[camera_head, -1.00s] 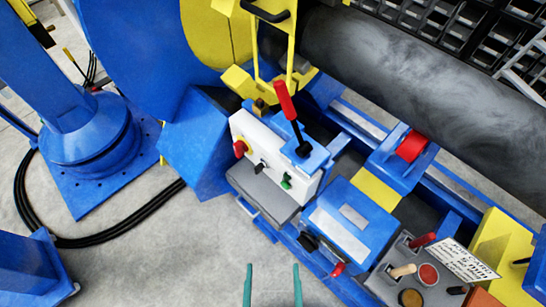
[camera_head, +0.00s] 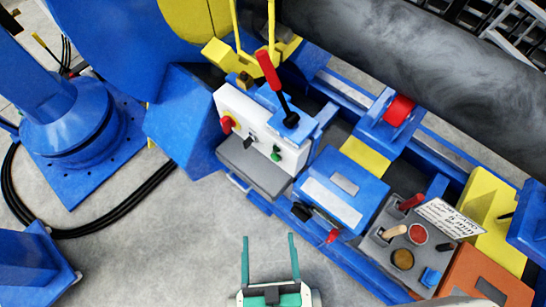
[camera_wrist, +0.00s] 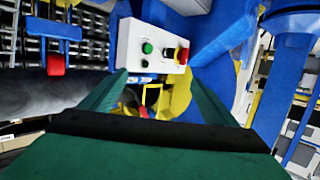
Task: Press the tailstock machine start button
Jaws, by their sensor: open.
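The white control panel (camera_head: 244,118) faces the floor side of the blue machine. It carries a green button (camera_head: 277,153), a black switch (camera_head: 252,141) and a red knob on a yellow base (camera_head: 227,124). No label can be read. My gripper (camera_head: 269,238) is open and empty, below the panel in the head view and apart from it. In the wrist view the panel (camera_wrist: 136,58) shows upside down beyond my fingers, with the green button (camera_wrist: 147,48) left of the red knob (camera_wrist: 181,55).
A grey ledge (camera_head: 250,170) juts out under the panel. A red-handled lever (camera_head: 268,70) rises behind it. To the right are a blue box (camera_head: 335,208) and a grey tray (camera_head: 380,243) with tools and tins. Black cables (camera_head: 90,230) cross the floor at left; open floor (camera_head: 180,255) lies in front.

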